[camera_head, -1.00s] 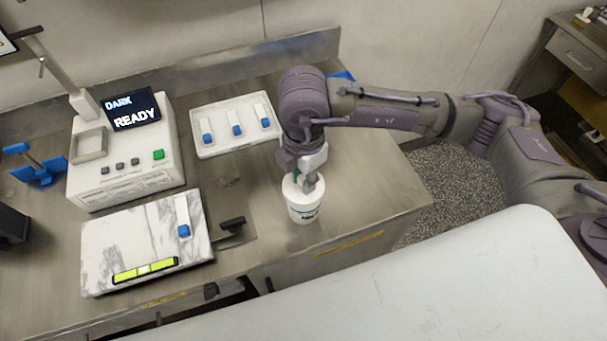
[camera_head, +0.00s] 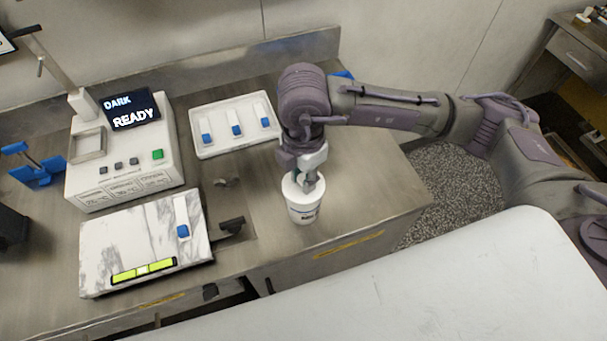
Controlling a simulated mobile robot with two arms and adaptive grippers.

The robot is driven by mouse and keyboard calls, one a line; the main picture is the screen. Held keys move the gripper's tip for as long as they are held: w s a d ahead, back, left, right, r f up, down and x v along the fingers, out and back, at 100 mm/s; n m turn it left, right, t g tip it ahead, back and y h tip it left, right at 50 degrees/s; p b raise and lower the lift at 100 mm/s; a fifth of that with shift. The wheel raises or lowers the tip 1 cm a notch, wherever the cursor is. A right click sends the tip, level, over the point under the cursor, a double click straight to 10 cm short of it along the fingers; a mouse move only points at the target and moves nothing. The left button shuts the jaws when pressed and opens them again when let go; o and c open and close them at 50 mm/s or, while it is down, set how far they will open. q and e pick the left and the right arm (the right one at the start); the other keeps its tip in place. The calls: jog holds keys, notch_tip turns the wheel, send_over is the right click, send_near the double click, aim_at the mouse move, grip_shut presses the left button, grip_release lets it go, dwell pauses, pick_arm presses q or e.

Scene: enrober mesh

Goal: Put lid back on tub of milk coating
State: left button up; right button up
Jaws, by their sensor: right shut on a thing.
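A white tub (camera_head: 303,213) with a printed label stands upright on the steel bench, right of the marble slab. My right gripper (camera_head: 309,186) points down at the top of the tub. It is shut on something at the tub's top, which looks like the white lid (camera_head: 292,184). The gripper hides part of it, and I cannot tell whether the lid is seated on the rim. My left gripper is not in view.
A machine (camera_head: 125,155) with a screen reading DARK READY stands at the left. A white tray (camera_head: 206,150) with several blue-ended tools lies behind the tub. A marble slab (camera_head: 110,235) holds a level (camera_head: 144,271) and a blue-ended piece (camera_head: 183,231).

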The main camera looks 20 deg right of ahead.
jog(key=shift+f+b, duration=0.25)
jog(key=shift+b, duration=0.35)
dwell(1.1)
jog(key=o, duration=1.5)
jog(key=shift+r, duration=0.15)
jog(key=shift+r+p, duration=2.25)
jog(key=shift+r, duration=1.2)
grip_shut()
